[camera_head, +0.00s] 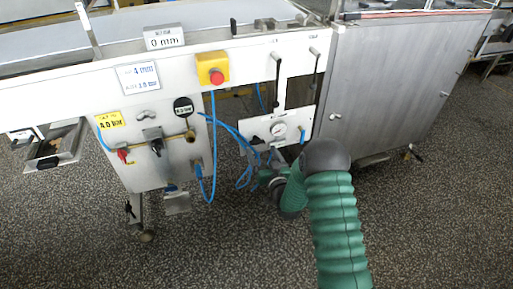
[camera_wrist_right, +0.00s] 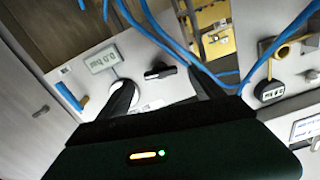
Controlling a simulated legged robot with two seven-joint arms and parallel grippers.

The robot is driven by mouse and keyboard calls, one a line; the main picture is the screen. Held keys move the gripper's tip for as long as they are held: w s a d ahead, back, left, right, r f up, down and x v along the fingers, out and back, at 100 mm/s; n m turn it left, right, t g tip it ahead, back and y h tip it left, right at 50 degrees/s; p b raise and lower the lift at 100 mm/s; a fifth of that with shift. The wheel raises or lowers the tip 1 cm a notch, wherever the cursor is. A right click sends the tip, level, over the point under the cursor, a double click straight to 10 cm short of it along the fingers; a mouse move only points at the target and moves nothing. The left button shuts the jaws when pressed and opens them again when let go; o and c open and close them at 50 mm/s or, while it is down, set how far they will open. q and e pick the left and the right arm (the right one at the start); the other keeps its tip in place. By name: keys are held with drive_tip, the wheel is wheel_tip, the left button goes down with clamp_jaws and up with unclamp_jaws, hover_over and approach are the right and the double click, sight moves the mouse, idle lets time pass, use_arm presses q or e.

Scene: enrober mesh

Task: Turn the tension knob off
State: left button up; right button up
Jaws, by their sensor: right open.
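In the right wrist view, a small black knob (camera_wrist_right: 160,73) sits on a light panel (camera_wrist_right: 135,50) beside a round white gauge (camera_wrist_right: 122,88). I cannot read a label naming it as the tension knob. My right gripper (camera_wrist_right: 163,88) is open, with one dark finger on each side of the knob; I cannot tell whether either finger touches it. In the head view, my green right arm reaches to the lower panel (camera_head: 252,129) with its gauge (camera_head: 278,129). The right gripper (camera_head: 268,163) is small and dark there, and the knob is not clearly visible. My left gripper is out of view.
Blue hoses (camera_head: 237,150) hang beside the panel and cross above the right finger in the wrist view. A red emergency button (camera_head: 216,76) on a yellow box is above. A valve panel (camera_head: 150,165) stands left, a grey cabinet (camera_head: 385,90) right. The speckled floor is clear.

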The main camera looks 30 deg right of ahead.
sight(258, 144)
drive_tip(key=b+x, duration=0.1)
drive_tip(key=x, duration=0.4)
drive_tip(key=shift+f, duration=0.15)
drive_tip(key=shift+w+d, duration=0.1)
drive_tip(key=shift+w, duration=0.2)
drive_tip(key=c, duration=1.4)
